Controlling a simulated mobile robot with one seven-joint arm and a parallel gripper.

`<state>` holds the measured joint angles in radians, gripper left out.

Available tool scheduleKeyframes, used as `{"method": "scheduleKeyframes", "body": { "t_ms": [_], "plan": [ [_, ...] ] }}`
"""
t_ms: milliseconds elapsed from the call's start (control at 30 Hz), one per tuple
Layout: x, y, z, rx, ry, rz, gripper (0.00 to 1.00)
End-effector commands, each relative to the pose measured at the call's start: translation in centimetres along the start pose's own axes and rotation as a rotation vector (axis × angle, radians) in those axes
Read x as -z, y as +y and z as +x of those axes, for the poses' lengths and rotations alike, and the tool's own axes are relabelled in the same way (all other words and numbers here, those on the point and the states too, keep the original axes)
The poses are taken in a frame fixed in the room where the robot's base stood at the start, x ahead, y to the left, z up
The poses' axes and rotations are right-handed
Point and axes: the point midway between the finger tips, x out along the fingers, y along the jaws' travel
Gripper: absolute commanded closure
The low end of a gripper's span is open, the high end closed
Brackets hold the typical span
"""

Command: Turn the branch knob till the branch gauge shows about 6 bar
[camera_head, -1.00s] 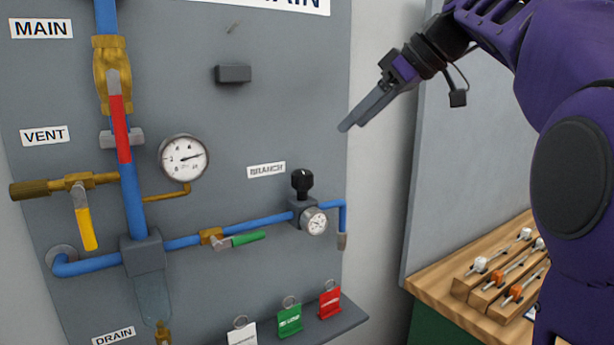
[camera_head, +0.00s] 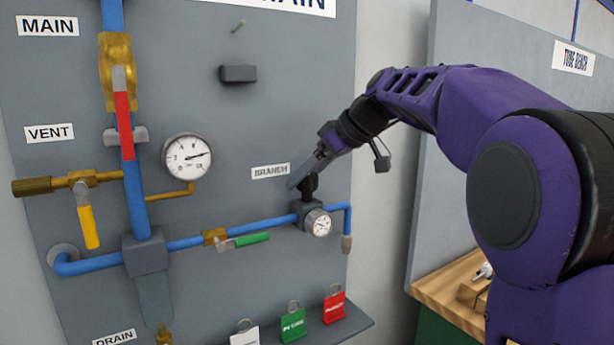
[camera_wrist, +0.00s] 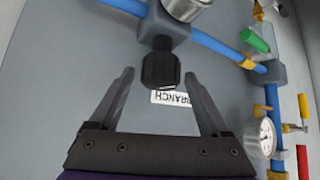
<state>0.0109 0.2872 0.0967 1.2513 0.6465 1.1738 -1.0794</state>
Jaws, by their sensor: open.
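The black branch knob (camera_head: 308,186) stands on top of the regulator body on the blue branch pipe, beside the BRANCH label (camera_head: 271,171). The small round branch gauge (camera_head: 318,223) is on the regulator's front; its reading is too small to tell. In the wrist view my gripper (camera_wrist: 158,88) is open, with the knob (camera_wrist: 160,70) between and just beyond the fingertips, with gaps on both sides. The branch gauge (camera_wrist: 186,8) is cut off at the top edge there.
A larger gauge (camera_head: 187,157) is to the left. A green-handled valve (camera_head: 245,241) is on the branch pipe, handle along the pipe. Main red (camera_head: 124,112) and vent yellow (camera_head: 87,219) handles are further left.

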Motion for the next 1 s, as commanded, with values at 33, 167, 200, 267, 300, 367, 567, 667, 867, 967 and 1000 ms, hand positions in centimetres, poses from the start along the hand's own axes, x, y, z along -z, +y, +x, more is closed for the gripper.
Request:
{"method": "scheduleKeyframes", "body": {
  "t_ms": [33,167,200,267,300,367,567,667,867,967,1000],
  "plan": [
    [0.0,-0.01,0.19,0.0,0.0,0.0,0.2],
    [0.01,0.01,0.29,-0.001,0.0,0.0,0.2],
    [0.01,0.01,0.28,-0.001,0.0,0.0,0.2],
    [0.01,0.01,0.28,-0.001,0.0,0.0,0.2],
    [0.01,0.01,0.27,-0.001,0.0,0.0,0.2],
    [0.01,0.01,0.27,-0.001,0.0,0.0,0.3],
    [0.01,0.01,0.25,-0.001,0.0,0.0,0.66],
    [0.01,0.01,0.25,-0.001,0.0,0.0,0.84],
    [0.01,0.0,0.24,-0.002,0.0,0.001,1.0],
    [0.01,0.0,0.25,-0.008,0.001,0.007,1.0],
    [0.01,0.0,0.25,-0.014,0.001,0.012,1.0]
  ]
}}
